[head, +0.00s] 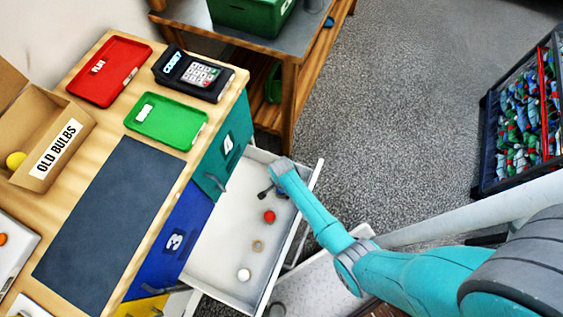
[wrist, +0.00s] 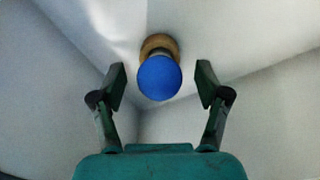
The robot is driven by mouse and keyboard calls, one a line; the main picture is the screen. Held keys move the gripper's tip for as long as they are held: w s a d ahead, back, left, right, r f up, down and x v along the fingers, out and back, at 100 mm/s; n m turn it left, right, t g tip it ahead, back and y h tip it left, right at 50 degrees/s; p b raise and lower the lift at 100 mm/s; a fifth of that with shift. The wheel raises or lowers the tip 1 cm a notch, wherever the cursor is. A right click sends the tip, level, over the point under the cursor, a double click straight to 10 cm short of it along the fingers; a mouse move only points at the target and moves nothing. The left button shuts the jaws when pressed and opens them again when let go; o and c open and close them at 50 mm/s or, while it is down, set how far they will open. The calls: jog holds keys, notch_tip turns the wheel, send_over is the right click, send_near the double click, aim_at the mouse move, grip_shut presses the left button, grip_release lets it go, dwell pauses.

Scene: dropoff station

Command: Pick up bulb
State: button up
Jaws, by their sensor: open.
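A blue bulb (wrist: 160,78) with a tan ring-shaped base behind it shows in the wrist view, inside a white-walled space. My gripper (wrist: 162,82) is open, with one finger on each side of the bulb in the picture and a visible gap on both sides. I cannot tell how far the bulb is from the fingertips. In the head view my gripper (head: 266,192) is over the upper end of an open white drawer (head: 215,250). The blue bulb is not visible there, probably hidden by my gripper or arm.
The drawer also holds a red bulb (head: 269,216), a small tan ring (head: 258,246) and a white bulb (head: 243,275). Drawer walls surround my gripper. The wooden counter on the left bears a cardboard box (head: 52,160), a red tray (head: 108,70), a green tray (head: 166,119) and a keypad device (head: 192,74).

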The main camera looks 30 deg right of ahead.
jog(key=shift+f, duration=0.25)
jog(key=c, duration=1)
